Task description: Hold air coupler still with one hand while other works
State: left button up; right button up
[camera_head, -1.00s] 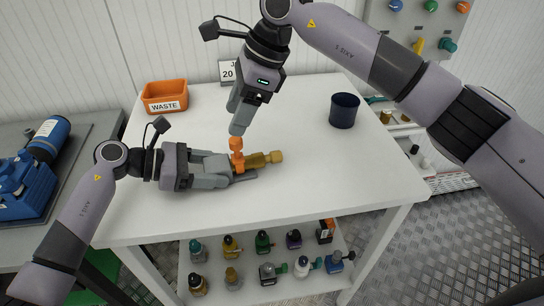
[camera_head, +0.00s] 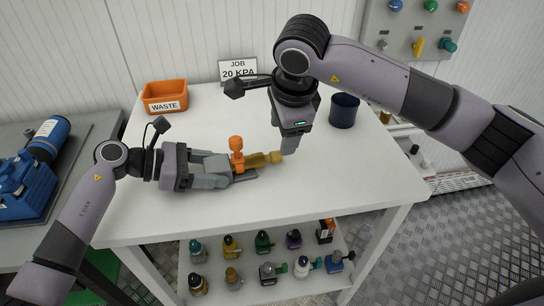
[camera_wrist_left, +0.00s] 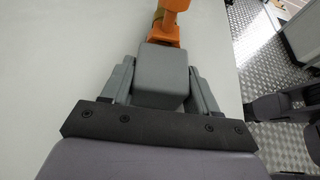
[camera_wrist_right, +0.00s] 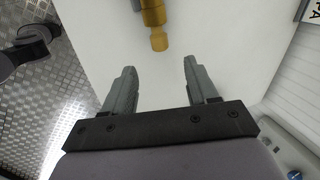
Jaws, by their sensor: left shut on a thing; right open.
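The air coupler lies on the white table, with an orange part (camera_head: 237,158) standing up and a brass part (camera_head: 262,159) pointing right. My left gripper (camera_head: 226,170) is shut on the coupler at its left end; in the left wrist view the orange part (camera_wrist_left: 168,25) shows just beyond the fingers. My right gripper (camera_head: 289,148) is open and empty near the tip of the brass part. In the right wrist view, the brass tip (camera_wrist_right: 159,40) lies ahead of the open fingers (camera_wrist_right: 160,85), apart from them.
An orange waste bin (camera_head: 165,97) and a job sign reading 20 KPA (camera_head: 238,70) stand at the back. A dark blue cup (camera_head: 343,110) stands at the right. The table's front is clear.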

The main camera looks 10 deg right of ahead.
aim_at(279, 155)
jog(key=x, duration=0.8)
jog(key=shift+f, duration=0.1)
jog(key=shift+c, duration=0.3)
jog(key=c, duration=1)
jog(key=o, duration=0.3)
jog(key=shift+c, duration=1.2)
jog(key=shift+w+d, duration=0.15)
jog(key=shift+d, duration=1.3)
jog(key=shift+w+d, duration=0.15)
jog(key=shift+d, duration=1.35)
